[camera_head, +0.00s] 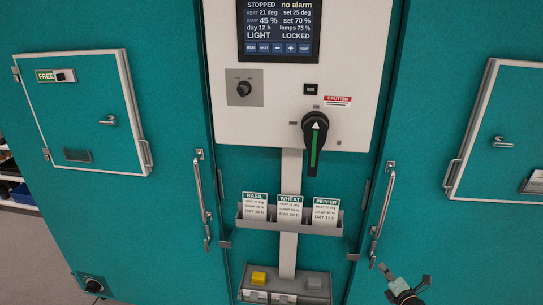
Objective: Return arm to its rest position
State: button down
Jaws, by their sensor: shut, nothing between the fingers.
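My gripper (387,273) shows at the bottom right edge of the head view, in front of the teal right-hand door. Its fingers are together with nothing between them. It is apart from the long door handle (383,212) above it. Most of my arm is outside the picture.
A white control panel (355,60) has a screen (279,30) and a black rotary handle (315,132). Below it, a card rack (278,226) holds three cards. A box with a yellow button (258,278) stands lower. Small closed hatches flank the panel, left (85,110) and right (505,120).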

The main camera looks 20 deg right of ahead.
jog(key=s+a+f+n+g+y+b, duration=0.15)
jog(key=a+f+n+g+y, duration=0.35)
jog(key=a+f+n, duration=0.75)
jog(key=s+a+f+n+g+y, duration=0.2)
jog(key=a+f+n+g+y, duration=0.3)
jog(key=a+f+n, duration=0.75)
jog(key=s+a+f+n+g+h+b, duration=0.1)
jog(key=s+a+f+n+g+h, duration=0.1)
jog(key=s+a+n, duration=0.4)
jog(key=s+a+f+n+g+h+b, duration=0.1)
jog(key=s+a+f+n+g, duration=0.3)
jog(key=n, duration=0.7)
jog(key=s+a+f+n+g+h+b, duration=0.1)
jog(key=s+a+f+n+g+h, duration=0.2)
jog(key=s+a+n+g, duration=0.4)
jog(key=s+a+f+n, duration=0.1)
jog(key=a+n, duration=0.1)
jog(key=a, duration=0.2)
jog(key=shift+s+a, duration=0.2)
jog(key=shift+a, duration=0.15)
